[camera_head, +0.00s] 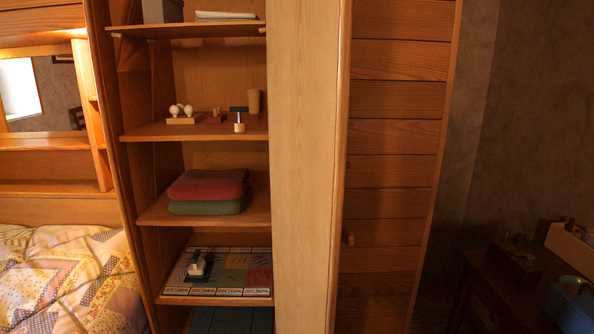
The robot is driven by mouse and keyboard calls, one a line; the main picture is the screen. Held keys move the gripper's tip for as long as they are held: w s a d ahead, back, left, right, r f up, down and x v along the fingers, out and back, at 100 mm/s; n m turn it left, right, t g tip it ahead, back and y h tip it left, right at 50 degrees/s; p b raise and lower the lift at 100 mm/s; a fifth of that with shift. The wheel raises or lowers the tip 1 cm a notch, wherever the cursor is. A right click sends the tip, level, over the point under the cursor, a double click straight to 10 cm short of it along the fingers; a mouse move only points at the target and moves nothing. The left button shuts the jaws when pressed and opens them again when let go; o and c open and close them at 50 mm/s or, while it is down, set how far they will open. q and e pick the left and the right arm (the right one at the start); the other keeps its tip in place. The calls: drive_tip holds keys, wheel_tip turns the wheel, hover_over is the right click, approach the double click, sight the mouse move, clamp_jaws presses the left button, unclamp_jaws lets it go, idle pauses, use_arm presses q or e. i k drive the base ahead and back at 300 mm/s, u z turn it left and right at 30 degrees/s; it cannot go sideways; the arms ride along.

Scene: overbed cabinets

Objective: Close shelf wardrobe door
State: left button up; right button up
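The shelf wardrobe stands open in the head view, with its shelves (150,130) exposed at centre left. A tall plain pale wooden panel (303,160) borders the right of the opening; it looks like the door standing open, seen at a slant, but I cannot tell for sure. Neither of my grippers is in view.
The shelves hold folded red and green cloths (207,186), small wooden items (184,112) and a flat patterned box (235,275). A bed with a patchwork quilt (75,275) lies left. A dark desk (500,290) with objects stands right.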

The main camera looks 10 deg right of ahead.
sight(309, 43)
drive_tip(key=z, duration=0.1)
drive_tip(key=i, duration=0.35)
drive_tip(key=z, duration=0.7)
drive_tip(key=k, duration=0.3)
drive_tip(key=u, duration=1.1)
drive_tip(key=i, duration=0.25)
drive_tip(key=z, duration=0.55)
